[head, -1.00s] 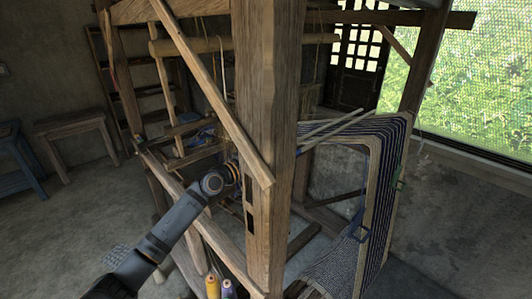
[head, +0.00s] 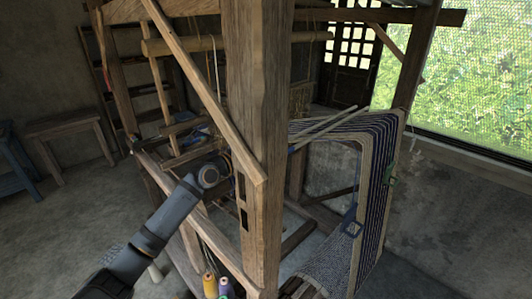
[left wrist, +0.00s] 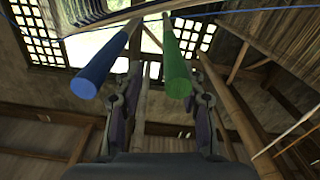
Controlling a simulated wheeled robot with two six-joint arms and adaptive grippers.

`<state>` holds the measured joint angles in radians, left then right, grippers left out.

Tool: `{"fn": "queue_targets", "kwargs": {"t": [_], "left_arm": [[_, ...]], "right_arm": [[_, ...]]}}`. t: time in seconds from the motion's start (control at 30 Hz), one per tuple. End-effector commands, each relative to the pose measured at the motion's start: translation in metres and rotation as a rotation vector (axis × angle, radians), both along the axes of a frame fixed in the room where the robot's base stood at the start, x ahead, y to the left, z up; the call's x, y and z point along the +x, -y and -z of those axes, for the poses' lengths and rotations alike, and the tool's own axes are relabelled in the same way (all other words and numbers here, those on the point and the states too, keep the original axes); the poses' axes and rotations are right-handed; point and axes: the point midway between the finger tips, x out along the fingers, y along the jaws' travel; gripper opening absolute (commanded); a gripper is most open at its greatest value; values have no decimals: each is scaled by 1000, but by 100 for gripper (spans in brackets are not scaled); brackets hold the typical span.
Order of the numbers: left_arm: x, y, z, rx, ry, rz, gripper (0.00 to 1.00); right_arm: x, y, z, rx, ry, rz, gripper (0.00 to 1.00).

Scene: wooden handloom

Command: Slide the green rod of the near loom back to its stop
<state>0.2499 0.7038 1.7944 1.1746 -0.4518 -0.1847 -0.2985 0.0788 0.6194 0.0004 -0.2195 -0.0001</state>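In the left wrist view the green rod (left wrist: 177,75) points its round end toward the camera, between the two fingers of my left gripper (left wrist: 164,78). In the head view my left arm reaches to the near loom's thick post (head: 258,130), which hides the gripper and the coloured rod ends. My right gripper is out of view.
Two pale rods (head: 335,125) stick out over the striped warp (head: 375,165) right of the post. A slanted brace (head: 205,90) crosses left of the post. Thread cones (head: 209,284) stand low by the post. A bench (head: 65,128) stands against the wall at left.

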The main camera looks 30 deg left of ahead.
Motion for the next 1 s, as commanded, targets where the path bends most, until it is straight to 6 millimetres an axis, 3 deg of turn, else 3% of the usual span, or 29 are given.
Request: {"fn": "queue_targets", "kwargs": {"t": [0.2,0.4,1.0], "left_arm": [[0,1,-51,2,4,0,39],[0,1,-74,0,2,1,39],[0,1,-75,-1,0,1,39]], "right_arm": [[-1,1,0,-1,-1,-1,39],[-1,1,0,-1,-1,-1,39],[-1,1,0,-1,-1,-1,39]]}}
